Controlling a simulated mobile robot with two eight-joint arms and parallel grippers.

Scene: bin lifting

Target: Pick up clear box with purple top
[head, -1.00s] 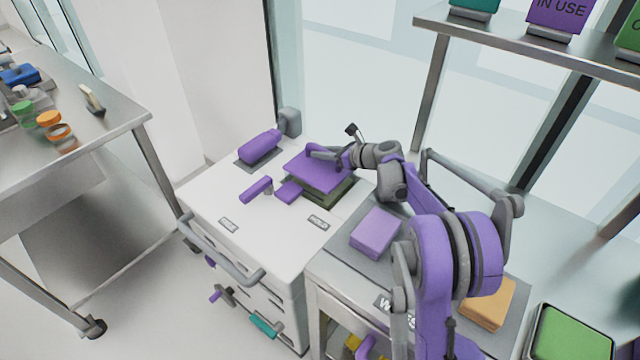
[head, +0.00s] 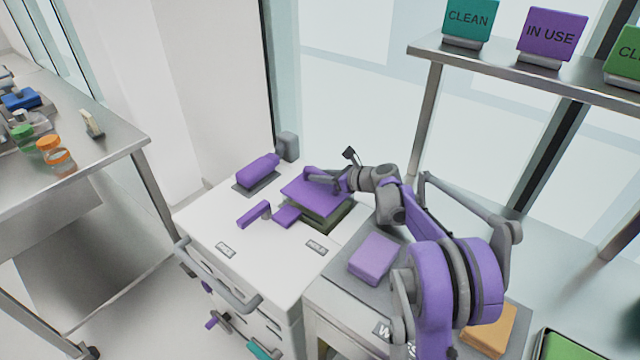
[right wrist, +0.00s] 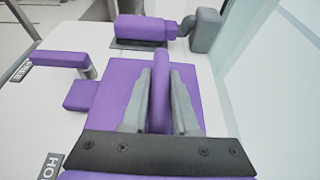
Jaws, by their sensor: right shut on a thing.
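The clear box with the purple top (head: 306,188) is on the white cart, near its back right edge. Its walls look dark and greenish below the flat purple lid. In the right wrist view the lid (right wrist: 120,105) fills the middle, with a raised purple handle (right wrist: 160,75) on it. My right gripper (head: 325,175) is shut on this handle, with a grey finger on each side in the right wrist view (right wrist: 159,105). I cannot tell whether the box touches the cart top. My left gripper is not in view.
The white cart (head: 215,225) also holds a purple cylindrical device (head: 258,171) behind the box and a purple-handled tool (head: 253,214) to its left. A lilac block (head: 373,258) stands on the neighbouring cart. A steel table (head: 110,140) is at the left.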

